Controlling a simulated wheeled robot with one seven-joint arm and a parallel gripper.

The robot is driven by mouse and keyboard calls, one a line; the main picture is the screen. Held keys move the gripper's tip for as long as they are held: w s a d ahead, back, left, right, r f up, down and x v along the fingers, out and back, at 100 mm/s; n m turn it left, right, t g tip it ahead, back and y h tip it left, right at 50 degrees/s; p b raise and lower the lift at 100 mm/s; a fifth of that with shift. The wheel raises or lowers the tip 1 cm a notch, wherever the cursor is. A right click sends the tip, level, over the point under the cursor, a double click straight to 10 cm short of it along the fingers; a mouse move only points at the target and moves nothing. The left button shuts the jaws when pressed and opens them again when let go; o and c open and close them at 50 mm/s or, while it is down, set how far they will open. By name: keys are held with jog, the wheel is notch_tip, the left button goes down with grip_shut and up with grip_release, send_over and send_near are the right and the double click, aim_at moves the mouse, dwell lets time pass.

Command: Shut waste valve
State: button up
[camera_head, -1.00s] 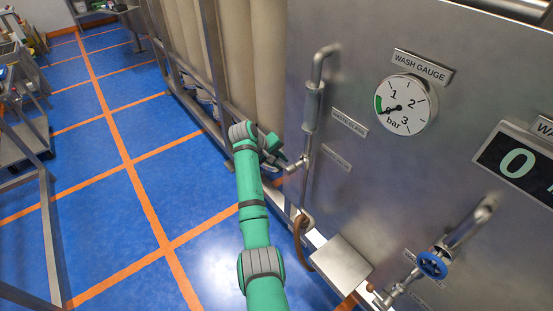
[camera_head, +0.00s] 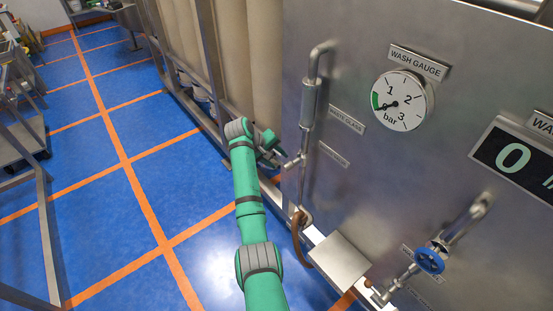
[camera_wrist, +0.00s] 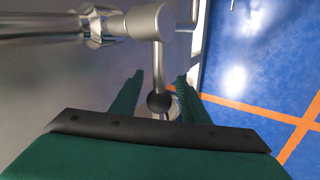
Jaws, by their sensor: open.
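The waste valve is a steel fitting on the vertical pipe at the panel's left side (camera_head: 294,162). In the wrist view its round body (camera_wrist: 150,20) is at the top, with a thin steel lever (camera_wrist: 158,65) ending in a black ball knob (camera_wrist: 159,103). My gripper (camera_wrist: 160,77) is open, with one green finger on each side of the lever and knob. Gaps show between the fingers and the lever, so it is not gripped. In the head view my gripper (camera_head: 268,147) is beside the valve, and my wrist partly hides the lever.
A sight glass pipe (camera_head: 308,104) rises above the valve. The steel panel carries a wash gauge (camera_head: 402,101) reading near zero, a digital display (camera_head: 515,158) and a blue handwheel (camera_head: 430,260). A brown hose (camera_head: 297,240) hangs below.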

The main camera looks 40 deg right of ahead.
jog(key=v, duration=1)
jog(key=shift+a+r, duration=0.15)
jog(key=shift+r, duration=0.15)
